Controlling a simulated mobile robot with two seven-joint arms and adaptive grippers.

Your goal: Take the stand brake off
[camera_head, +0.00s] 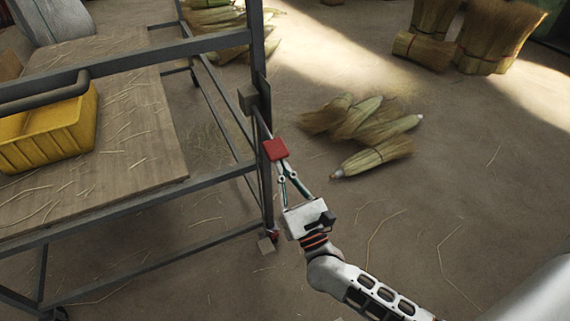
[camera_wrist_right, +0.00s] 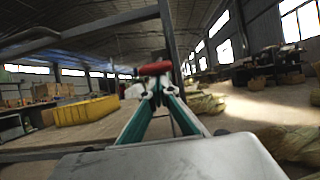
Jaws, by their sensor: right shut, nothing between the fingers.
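The brake shows as a red pad (camera_head: 275,149) on a dark lever at the corner post of the metal stand (camera_head: 257,60). My right gripper (camera_head: 283,165) is shut, with its fingertips right at the lower edge of the red pad. In the right wrist view the red pad (camera_wrist_right: 155,68) lies just beyond the closed fingertips (camera_wrist_right: 158,88). I cannot tell whether they touch it. Nothing shows between the fingers. My left gripper is not in view.
A yellow bin (camera_head: 70,135) sits on the stand's wooden shelf (camera_head: 150,120), strewn with straw. Broom corn bundles (camera_head: 375,150) lie on the floor to the right, with upright bundles (camera_head: 490,35) farther back. The floor right of the stand is mostly open.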

